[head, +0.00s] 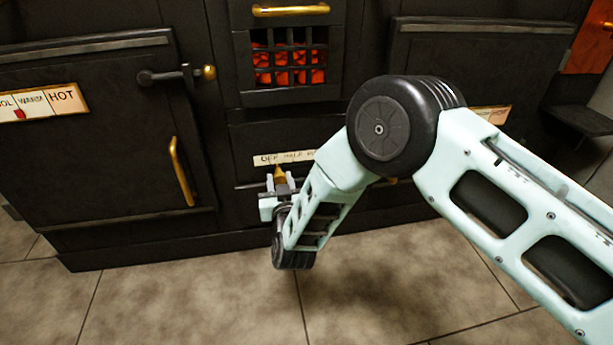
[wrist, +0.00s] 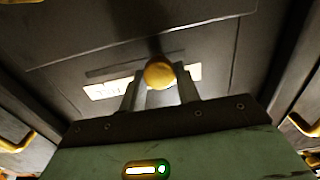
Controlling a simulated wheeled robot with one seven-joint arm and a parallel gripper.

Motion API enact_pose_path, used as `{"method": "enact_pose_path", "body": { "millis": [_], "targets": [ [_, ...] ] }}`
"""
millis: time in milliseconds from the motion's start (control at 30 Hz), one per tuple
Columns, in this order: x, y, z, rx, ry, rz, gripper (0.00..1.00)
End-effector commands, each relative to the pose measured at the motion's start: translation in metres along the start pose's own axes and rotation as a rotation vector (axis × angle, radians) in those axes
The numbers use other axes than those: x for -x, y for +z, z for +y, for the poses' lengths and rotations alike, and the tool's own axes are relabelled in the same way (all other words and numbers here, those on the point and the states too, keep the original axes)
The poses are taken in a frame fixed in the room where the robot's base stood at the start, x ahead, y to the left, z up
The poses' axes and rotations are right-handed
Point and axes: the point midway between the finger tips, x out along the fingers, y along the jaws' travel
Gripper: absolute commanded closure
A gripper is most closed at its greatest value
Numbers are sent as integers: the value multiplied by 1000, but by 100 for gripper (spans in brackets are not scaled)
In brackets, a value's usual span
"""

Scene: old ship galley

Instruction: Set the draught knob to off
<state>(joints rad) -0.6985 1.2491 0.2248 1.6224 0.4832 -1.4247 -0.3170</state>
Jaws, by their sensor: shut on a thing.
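The draught knob is a brass knob (head: 280,172) low on the black stove front, on a dark horizontal slot below a pale label strip (head: 285,158). On the strip I read "OFF" at the left and "HALF" in the middle; my arm covers its right end. The knob sits under the "OFF" to "HALF" part of the strip. My gripper (head: 279,186) is at the knob, with its fingers shut on it. In the wrist view the round knob (wrist: 160,73) shows between the two fingertips (wrist: 160,90), in front of the label strip.
Above is a grated firebox (head: 290,68) with glowing coals and a brass handle. At the left is an oven door (head: 90,140) with a brass handle (head: 181,172), a latch (head: 180,75) and a warm-to-hot gauge (head: 45,103). Another door (head: 475,65) is at the right. The tiled floor (head: 180,290) is clear.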

Motion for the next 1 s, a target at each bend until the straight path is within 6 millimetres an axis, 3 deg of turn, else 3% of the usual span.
{"method": "enact_pose_path", "body": {
  "millis": [133,467,500,567,867,1000],
  "targets": [
    [0,0,-20,-1,-2,0,100],
    [1,0,-25,-2,-6,-2,100],
    [1,0,-25,-2,-7,-2,60],
    [1,0,-25,-2,-7,-2,48],
    [2,0,-23,-1,-2,-1,48],
    [14,-2,-23,1,-2,-4,48]
  ]
}}
